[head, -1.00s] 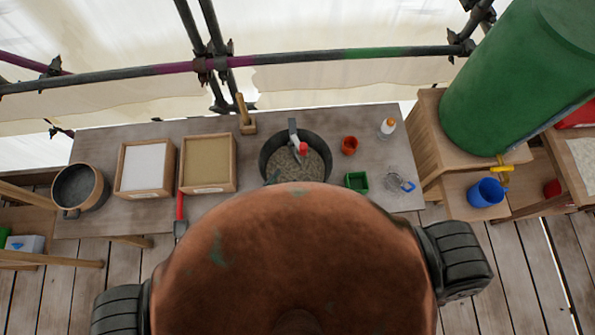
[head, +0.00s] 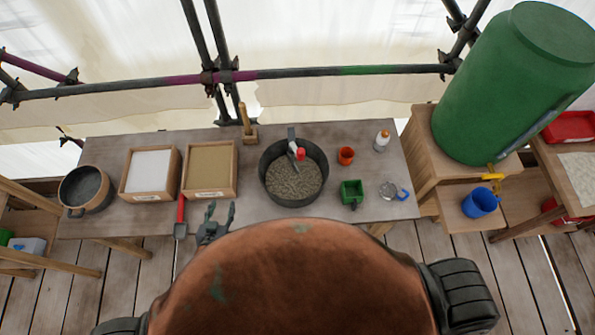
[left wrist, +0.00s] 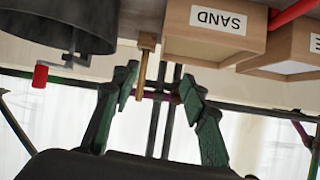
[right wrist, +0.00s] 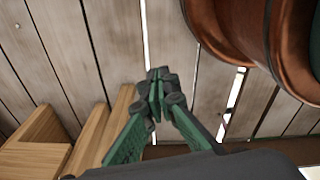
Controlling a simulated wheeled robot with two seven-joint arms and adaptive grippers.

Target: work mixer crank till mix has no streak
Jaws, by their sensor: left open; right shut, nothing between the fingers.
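The mixer is a dark round tub (head: 266,190) on the workbench, holding a grainy grey-beige mix (head: 293,183). Streaks in the mix are too small to tell. Its crank (head: 292,142) rises at the tub's far side, with a red knob (head: 300,154). In the left wrist view the tub (left wrist: 70,25) is at upper left and the red knob (left wrist: 40,76) beside it. My left gripper (head: 220,212) is open and empty at the bench's front edge, left of the tub and apart from it. My right gripper (right wrist: 157,82) is shut and empty, over the floorboards.
Sand (head: 210,193) and white-powder (head: 149,193) boxes and a pot (head: 66,206) stand left on the bench. A red-handled trowel (head: 181,212) lies near the left gripper.

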